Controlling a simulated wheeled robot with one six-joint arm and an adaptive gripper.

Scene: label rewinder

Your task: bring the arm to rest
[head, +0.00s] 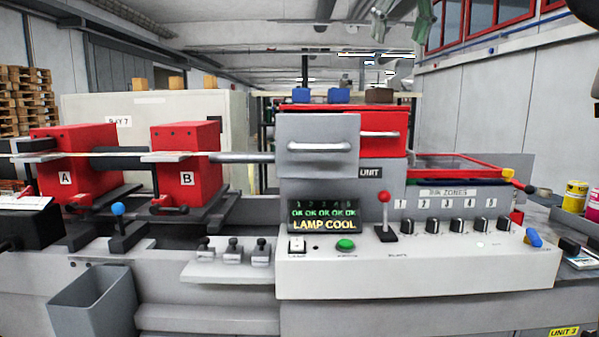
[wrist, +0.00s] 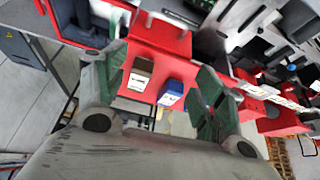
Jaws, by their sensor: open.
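My gripper (head: 402,24) hangs at the top edge of the head view, high above the right part of the machine; most of my arm is out of view. In the wrist view my gripper (wrist: 163,85) has its two green-padded fingers spread wide, with nothing between them. Beyond the fingers, a brown block (wrist: 138,78) and a blue block (wrist: 171,93) rest on a red surface, apart from the gripper. In the head view the brown block (head: 379,95) and blue block (head: 339,95) sit on top of the print unit (head: 318,160).
Red stands A (head: 75,150) and B (head: 187,150) are at left. The display (head: 323,216) reads "LAMP COOL". A red-handled lever (head: 384,205) and several knobs line the front panel. A grey bin (head: 100,300) is at lower left. The air around my gripper looks clear.

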